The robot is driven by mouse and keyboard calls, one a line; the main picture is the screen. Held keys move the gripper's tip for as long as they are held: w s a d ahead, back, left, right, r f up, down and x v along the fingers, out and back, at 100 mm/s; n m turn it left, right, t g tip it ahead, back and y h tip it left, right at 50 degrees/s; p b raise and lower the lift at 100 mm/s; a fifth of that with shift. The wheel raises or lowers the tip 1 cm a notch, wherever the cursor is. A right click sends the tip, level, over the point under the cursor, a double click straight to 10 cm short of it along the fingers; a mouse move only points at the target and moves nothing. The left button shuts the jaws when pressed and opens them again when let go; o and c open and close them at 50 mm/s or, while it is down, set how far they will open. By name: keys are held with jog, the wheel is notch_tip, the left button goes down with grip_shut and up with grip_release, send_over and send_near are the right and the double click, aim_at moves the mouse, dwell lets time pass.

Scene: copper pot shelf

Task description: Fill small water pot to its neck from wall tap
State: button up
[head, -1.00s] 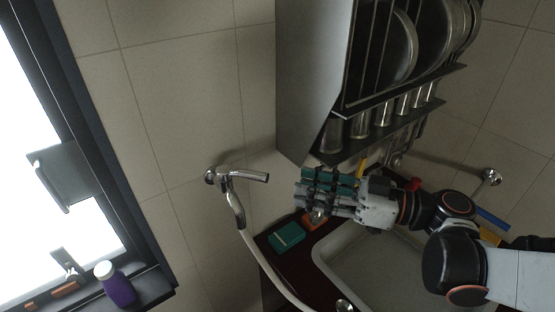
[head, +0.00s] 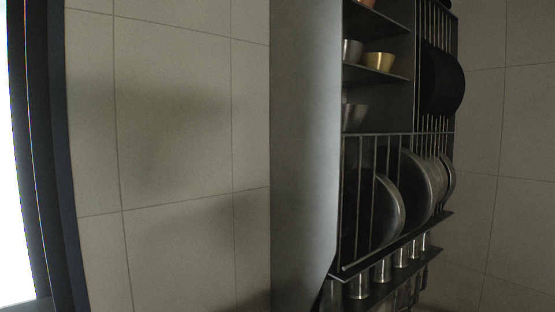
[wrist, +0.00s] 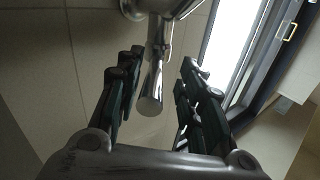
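The chrome wall tap (wrist: 151,95) shows in the wrist view, its spout end seen in the gap between my fingers. My gripper (wrist: 161,60) is open, with dark jointed fingers spread to left and right of the tap. No finger visibly touches it, and I cannot tell how far beyond the fingertips it is. No small water pot can be made out in either view. The head view now shows neither the tap nor my gripper.
A metal wall rack (head: 306,150) holds upright plates (head: 388,212), metal cups (head: 384,269) and bowls, among them a gold bowl (head: 379,60). A bright window (wrist: 232,40) lies right of the tap in the wrist view. Bare tiled wall (head: 180,110) is left of the rack.

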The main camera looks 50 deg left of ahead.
jog(key=shift+w, duration=0.1)
jog(key=shift+w+f, duration=0.1)
grip_shut()
jog(key=shift+w+a, duration=0.1)
jog(key=shift+w+a+n+g+h, duration=0.2)
jog(key=shift+w+n+g+h, duration=0.05)
jog(key=shift+n+g+h, duration=0.3)
jog(key=shift+s, duration=0.1)
grip_release()
jog(key=shift+d, duration=0.1)
